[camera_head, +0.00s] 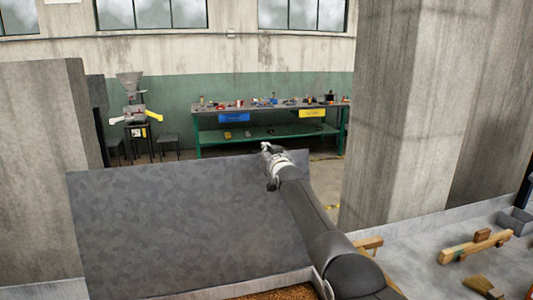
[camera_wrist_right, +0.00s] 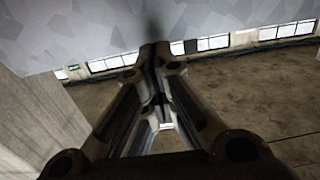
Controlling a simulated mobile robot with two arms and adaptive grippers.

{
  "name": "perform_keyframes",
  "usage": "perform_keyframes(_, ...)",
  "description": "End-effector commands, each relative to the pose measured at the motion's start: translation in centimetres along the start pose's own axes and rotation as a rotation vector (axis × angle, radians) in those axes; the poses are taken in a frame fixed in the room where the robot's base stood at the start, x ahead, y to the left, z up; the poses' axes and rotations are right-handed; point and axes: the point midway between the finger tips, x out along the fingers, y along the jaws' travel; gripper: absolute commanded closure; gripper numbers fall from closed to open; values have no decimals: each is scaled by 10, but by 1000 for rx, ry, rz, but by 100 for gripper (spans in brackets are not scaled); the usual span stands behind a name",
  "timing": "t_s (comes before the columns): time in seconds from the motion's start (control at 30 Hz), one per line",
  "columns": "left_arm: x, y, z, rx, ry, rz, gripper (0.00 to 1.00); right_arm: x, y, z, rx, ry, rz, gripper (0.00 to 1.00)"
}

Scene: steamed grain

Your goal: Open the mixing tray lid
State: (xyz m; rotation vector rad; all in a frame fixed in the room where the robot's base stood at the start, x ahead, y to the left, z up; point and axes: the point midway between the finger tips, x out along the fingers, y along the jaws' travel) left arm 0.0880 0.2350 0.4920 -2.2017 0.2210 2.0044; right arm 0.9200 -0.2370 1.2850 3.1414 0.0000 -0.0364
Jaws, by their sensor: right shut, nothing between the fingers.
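The mixing tray lid (camera_head: 170,235) is a large grey mottled panel in the head view. It stands raised and steep behind the tray, whose grain-filled inside (camera_head: 275,292) shows at the bottom edge. My right arm reaches up across the lid's right part, and my right gripper (camera_head: 266,147) is at the lid's top edge. In the right wrist view the right gripper (camera_wrist_right: 155,50) is shut and empty, its fingertips overlapping the grey mottled lid (camera_wrist_right: 75,35). Whether they touch it I cannot tell. My left gripper is not in view.
Concrete pillars stand left (camera_head: 45,170) and right (camera_head: 405,110). A grey surface at right holds a wooden tool (camera_head: 475,247) and a brush (camera_head: 482,286). A green workbench (camera_head: 270,135) with small items stands far back. Open floor lies beyond the lid.

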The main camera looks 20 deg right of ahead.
Motion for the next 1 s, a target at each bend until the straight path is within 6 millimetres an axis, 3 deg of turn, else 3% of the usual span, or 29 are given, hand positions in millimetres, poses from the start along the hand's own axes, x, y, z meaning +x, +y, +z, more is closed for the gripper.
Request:
perform_keyframes(0.47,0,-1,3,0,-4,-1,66,-5,0,1,0,0,-1,100)
perform_keyframes(1.0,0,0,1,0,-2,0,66,-42,0,0,0,2,0,100)
